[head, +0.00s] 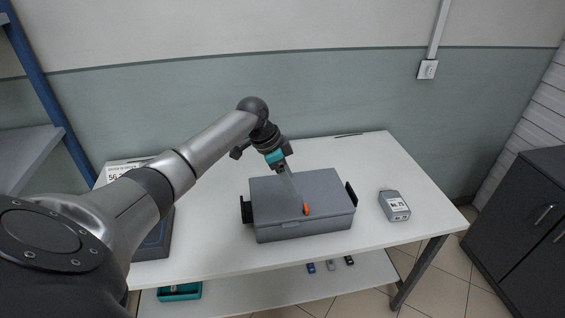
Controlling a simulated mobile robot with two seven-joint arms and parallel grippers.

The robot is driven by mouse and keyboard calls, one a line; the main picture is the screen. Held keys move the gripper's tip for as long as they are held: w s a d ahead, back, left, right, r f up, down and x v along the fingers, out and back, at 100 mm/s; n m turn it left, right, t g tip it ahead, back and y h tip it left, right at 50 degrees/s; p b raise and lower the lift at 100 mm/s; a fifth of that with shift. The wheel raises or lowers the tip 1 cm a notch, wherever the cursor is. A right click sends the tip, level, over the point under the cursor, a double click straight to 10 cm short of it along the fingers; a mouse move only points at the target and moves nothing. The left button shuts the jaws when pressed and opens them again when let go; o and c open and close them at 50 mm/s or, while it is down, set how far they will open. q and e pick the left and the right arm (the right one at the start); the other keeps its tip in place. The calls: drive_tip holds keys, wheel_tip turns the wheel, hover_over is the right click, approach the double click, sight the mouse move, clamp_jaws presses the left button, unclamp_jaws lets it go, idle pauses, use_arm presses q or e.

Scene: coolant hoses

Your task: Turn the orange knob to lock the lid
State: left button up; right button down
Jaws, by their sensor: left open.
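A grey box (303,227) with a flat grey lid (325,185) stands on the white table, its lid down. The small orange knob (306,209) is at the lid's front edge, near the middle. My left gripper (296,197) reaches down over the lid from behind, with its fingertips close above and behind the knob. It is open; whether a finger touches the knob is too small to tell. My right gripper is not in view.
Black handles (351,194) stick out at the box's sides. A dark flat device stands left, partly behind my arm. A teal tray (180,291) sits on the lower shelf.

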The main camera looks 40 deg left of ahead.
use_arm(q)
drive_tip(key=shift+v, duration=2.4)
